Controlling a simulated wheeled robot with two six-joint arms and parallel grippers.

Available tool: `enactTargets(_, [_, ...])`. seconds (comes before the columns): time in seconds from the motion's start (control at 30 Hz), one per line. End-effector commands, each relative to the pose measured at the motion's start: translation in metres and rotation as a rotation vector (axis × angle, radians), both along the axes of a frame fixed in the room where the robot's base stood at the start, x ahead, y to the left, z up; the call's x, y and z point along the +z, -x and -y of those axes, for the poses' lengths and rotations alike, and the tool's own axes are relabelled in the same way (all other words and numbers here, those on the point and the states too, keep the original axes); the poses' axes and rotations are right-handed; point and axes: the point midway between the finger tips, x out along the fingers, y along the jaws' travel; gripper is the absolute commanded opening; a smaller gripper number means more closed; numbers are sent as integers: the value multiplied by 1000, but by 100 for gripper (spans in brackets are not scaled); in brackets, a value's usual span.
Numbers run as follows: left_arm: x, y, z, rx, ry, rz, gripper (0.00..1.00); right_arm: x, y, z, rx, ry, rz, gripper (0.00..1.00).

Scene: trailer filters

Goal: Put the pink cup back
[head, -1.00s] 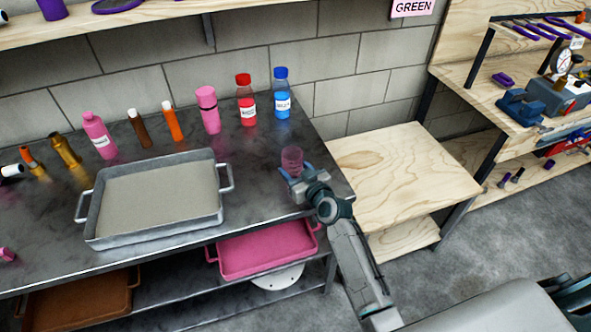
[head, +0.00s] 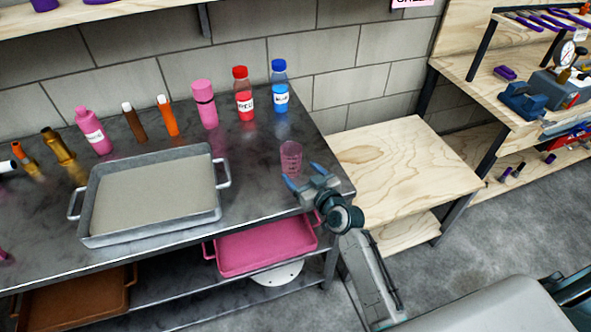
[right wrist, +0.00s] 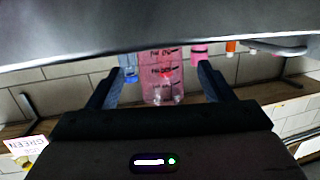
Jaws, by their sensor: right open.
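The pink cup (head: 291,158) is see-through and stands upright on the dark metal table (head: 245,190), near its right end. In the right wrist view the pink cup (right wrist: 163,77) shows beyond and between the fingers, with dark measuring marks on its side. My right gripper (head: 302,175) is open, just in front of the cup, and its blue fingertips are near the cup's lower part. In the right wrist view the open gripper (right wrist: 158,85) holds nothing. My left gripper is not in view.
A grey metal tray (head: 150,235) lies on the table to the left. Several bottles, including a red one (head: 243,95) and a blue one (head: 280,88), stand along the back. A pink tray (head: 262,250) is on the shelf below. A wooden stand (head: 400,165) is to the right.

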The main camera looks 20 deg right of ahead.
Motion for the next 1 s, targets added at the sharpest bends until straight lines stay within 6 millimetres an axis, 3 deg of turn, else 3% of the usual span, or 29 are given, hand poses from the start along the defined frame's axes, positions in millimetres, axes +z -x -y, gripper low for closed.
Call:
enactTargets(0.1, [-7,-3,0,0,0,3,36,1,25,7,0,2,-1,74])
enactTargets(0.3, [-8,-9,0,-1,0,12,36,6,53,13,0,1,-1,74])
enactTargets(0.83, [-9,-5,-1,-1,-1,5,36,8,64,14,4,3,-12,74])
enactTargets(1.0, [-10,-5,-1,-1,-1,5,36,-5,85,11,33,28,-103,74])
